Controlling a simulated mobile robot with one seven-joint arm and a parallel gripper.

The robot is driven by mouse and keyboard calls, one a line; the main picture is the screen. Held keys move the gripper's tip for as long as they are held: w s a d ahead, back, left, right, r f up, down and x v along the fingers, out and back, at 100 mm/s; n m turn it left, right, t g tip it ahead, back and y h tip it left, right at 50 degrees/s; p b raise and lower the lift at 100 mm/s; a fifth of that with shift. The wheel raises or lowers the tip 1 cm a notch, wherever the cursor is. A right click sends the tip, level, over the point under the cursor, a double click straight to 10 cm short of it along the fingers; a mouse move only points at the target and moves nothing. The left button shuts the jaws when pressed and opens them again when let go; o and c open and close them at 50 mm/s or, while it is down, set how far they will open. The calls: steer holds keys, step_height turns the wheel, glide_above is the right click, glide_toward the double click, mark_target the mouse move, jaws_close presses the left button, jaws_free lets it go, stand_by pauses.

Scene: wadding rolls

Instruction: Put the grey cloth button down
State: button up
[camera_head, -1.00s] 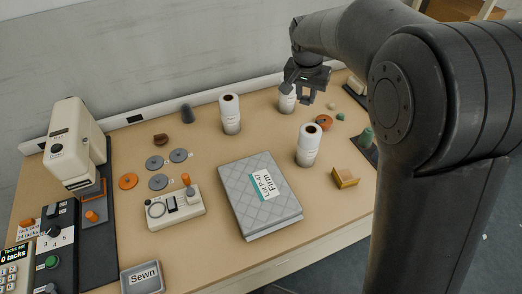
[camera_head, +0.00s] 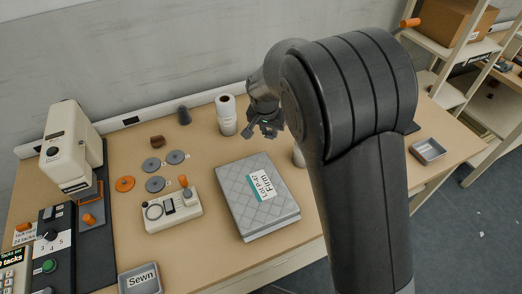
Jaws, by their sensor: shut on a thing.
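My gripper (camera_head: 265,132) hangs over the back middle of the table, just right of a white roll and behind the grey quilted block. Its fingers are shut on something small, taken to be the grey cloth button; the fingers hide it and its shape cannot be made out. Three flat grey discs lie apart on the table at the left: one (camera_head: 151,165), another (camera_head: 175,157) and a nearer one (camera_head: 155,184). An orange disc (camera_head: 124,184) lies beside them.
The grey quilted block (camera_head: 240,205) labelled Firm lies mid-table. A white roll (camera_head: 227,118) stands beside my gripper. A beige control box (camera_head: 165,212), a press (camera_head: 72,145) and a Sewn tray (camera_head: 141,279) are at left. An empty tray (camera_head: 428,150) is at right. My arm hides much of the right side.

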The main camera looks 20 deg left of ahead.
mark_target(269, 154)
step_height(269, 154, down, 9)
steer(key=shift+f, duration=0.1)
stand_by(0.3)
steer(key=shift+f, duration=0.15)
steer(key=o, duration=1)
steer(key=shift+c, duration=0.2)
